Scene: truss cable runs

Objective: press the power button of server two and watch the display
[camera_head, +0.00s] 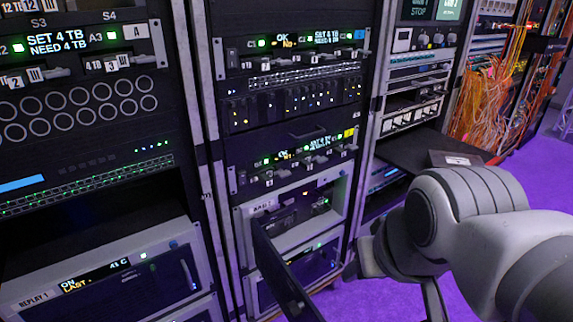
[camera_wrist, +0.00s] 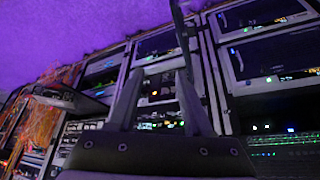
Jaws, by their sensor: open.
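My gripper (camera_wrist: 160,74) is open and empty in the wrist view, its two fingers pointing at the rack fronts. In the head view my gripper (camera_head: 385,268) hangs in front of the lower middle rack, right of an open dark door (camera_head: 285,270). Behind that door is a light-framed unit (camera_head: 334,185) with dark modules and a small label. Below it is another light-framed unit (camera_head: 342,240) with small lit indicators, partly hidden by the door. I cannot read which unit is server two, nor make out its power button. No contact with a unit is visible.
Switch panels (camera_head: 290,40) fill the racks above. A dark shelf (camera_head: 412,150) juts out at right, near orange cables (camera_head: 478,105). The purple floor (camera_head: 540,185) is open.

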